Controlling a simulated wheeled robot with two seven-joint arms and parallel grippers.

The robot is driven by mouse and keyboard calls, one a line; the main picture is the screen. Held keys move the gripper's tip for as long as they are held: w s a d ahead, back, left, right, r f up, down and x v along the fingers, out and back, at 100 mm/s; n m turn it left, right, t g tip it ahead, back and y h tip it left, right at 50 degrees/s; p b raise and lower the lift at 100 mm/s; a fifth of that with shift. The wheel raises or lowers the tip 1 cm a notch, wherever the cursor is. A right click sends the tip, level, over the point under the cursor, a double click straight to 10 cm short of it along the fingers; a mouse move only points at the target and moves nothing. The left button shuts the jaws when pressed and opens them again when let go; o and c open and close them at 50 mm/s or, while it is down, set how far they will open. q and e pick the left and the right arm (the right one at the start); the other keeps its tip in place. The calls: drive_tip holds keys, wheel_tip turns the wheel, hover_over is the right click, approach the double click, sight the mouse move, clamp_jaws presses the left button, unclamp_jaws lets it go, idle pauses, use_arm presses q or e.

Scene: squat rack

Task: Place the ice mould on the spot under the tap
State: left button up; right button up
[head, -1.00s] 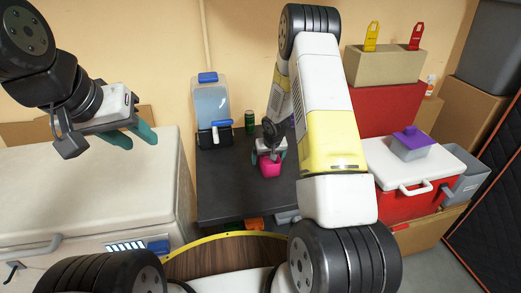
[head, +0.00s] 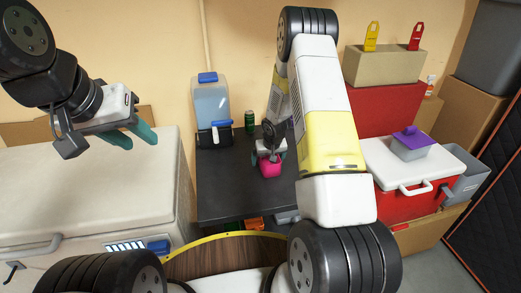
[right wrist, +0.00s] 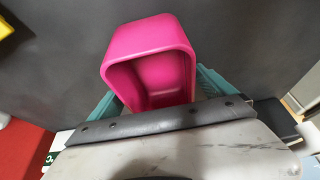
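The ice mould, a pink hollow block (head: 270,170), is at the right part of the dark table in the head view. In the right wrist view the mould (right wrist: 148,55) has its open hollow facing the camera. My right gripper (head: 270,157) reaches down over it, with teal fingers (right wrist: 160,90) close against its two sides. Whether the mould touches the table is hard to tell. The tap (head: 222,125) is blue-handled on the front of a clear water dispenser (head: 210,103), left of the mould. My left gripper (head: 133,137) is open and empty above the white chest.
A green can (head: 250,121) stands at the table's back, between dispenser and mould. The dark table (head: 230,185) is clear in front of the dispenser. A white chest (head: 90,205) is at left, and a red cooler (head: 405,205) with a purple-lidded tub (head: 410,143) is at right.

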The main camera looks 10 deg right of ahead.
drive_tip(key=c, duration=1.7)
drive_tip(key=shift+r, duration=0.1)
drive_tip(key=shift+r, duration=0.6)
wheel_tip(320, 180, up, 2)
drive_tip(key=shift+r, duration=0.2)
drive_tip(key=shift+s+a+r, duration=0.15)
drive_tip(key=shift+s+r, duration=0.05)
drive_tip(key=shift+s, duration=0.35)
drive_tip(key=s, duration=0.4)
drive_tip(key=s+a+r, duration=0.1)
drive_tip(key=s, duration=0.4)
drive_tip(key=s+a, duration=0.1)
drive_tip(key=s, duration=0.4)
drive_tip(key=shift+a+r, duration=0.2)
drive_tip(key=r, duration=0.6)
drive_tip(key=shift+a, duration=0.35)
